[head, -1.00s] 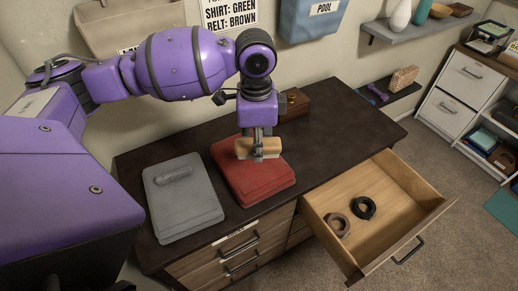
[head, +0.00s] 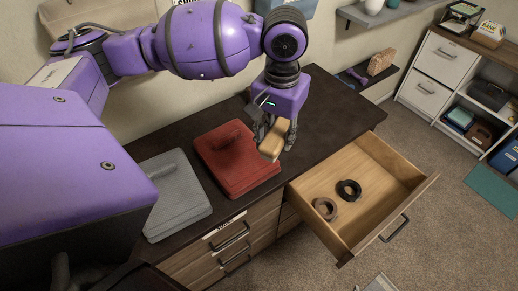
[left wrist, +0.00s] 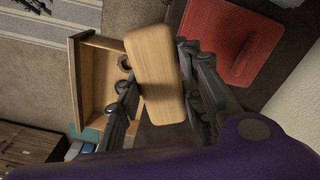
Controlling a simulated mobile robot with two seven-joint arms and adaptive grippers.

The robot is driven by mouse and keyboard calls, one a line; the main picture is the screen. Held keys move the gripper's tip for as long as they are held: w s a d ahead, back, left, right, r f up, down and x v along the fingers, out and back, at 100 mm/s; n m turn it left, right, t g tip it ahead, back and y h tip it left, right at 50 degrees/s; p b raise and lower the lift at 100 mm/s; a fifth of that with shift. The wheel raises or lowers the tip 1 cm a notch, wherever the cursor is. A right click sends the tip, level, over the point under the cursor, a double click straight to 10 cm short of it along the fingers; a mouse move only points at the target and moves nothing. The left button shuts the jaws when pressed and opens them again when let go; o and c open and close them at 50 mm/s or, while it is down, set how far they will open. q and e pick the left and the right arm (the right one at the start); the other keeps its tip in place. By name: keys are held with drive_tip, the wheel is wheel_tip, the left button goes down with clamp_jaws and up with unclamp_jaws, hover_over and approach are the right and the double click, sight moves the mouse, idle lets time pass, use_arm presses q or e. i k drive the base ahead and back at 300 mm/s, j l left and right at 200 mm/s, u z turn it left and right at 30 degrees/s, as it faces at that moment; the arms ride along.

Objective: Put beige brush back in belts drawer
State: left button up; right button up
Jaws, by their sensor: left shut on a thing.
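My left gripper (head: 274,138) is shut on the beige brush (head: 271,147) and holds it above the dark desk top, just right of the red folded cloth (head: 235,165). In the left wrist view the brush (left wrist: 154,75) sits between the fingers (left wrist: 160,95), its flat wooden side facing the camera. The open drawer (head: 372,205) is to the right of the gripper and lower. It holds a brown rolled belt (head: 325,208) and a black rolled belt (head: 348,190), with bare wood around them. My right gripper is not in view.
A grey folded cloth (head: 175,200) lies left of the red one on the desk (head: 325,105). Closed drawers (head: 232,243) with dark handles are below. A wall shelf (head: 366,82) holds a purple item and a woven box. A white cabinet (head: 440,75) stands at the right.

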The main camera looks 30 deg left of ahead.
sight(374, 180)
drive_tip(key=i+z, duration=0.2)
drive_tip(key=z, duration=0.25)
drive_tip(key=i+z, duration=0.25)
drive_tip(key=z, duration=0.15)
drive_tip(key=i+j, duration=0.1)
drive_tip(key=i, duration=0.35)
